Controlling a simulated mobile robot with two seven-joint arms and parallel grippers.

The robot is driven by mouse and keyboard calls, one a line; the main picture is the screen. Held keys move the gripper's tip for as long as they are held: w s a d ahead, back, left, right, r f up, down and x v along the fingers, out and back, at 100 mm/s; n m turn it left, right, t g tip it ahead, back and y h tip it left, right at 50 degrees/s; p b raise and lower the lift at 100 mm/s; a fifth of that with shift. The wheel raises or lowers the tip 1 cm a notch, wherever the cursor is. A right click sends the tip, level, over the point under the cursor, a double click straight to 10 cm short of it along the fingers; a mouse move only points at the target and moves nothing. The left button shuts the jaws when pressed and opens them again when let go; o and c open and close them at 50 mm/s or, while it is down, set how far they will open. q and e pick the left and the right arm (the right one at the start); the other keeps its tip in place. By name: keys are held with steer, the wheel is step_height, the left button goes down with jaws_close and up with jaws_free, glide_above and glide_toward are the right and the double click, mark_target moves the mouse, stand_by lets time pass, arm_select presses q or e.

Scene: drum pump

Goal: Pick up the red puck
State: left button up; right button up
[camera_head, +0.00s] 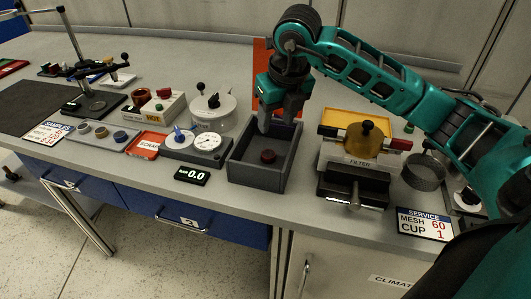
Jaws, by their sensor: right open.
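The red puck (268,156) is a small dark red disc. It lies on the floor of the grey open box (238,178) in the middle of the bench. My right gripper (278,125) comes in from the right and points down over the back part of the box. Its fingers are apart and empty, above and behind the puck, not touching it. My left gripper does not show.
Left of the box stand a gauge unit (207,142), a small display (192,176) and an orange scrap tray (147,145). Right of it is the filter block (352,163) with a gold-coloured part. An orange panel (262,62) stands behind the gripper.

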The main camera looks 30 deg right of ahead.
mark_target(268, 153)
steer(key=x, duration=1.1)
steer(key=shift+s+a+f, duration=0.2)
steer(key=shift+f, duration=0.05)
steer(key=shift+r, duration=0.1)
steer(key=c, duration=0.8)
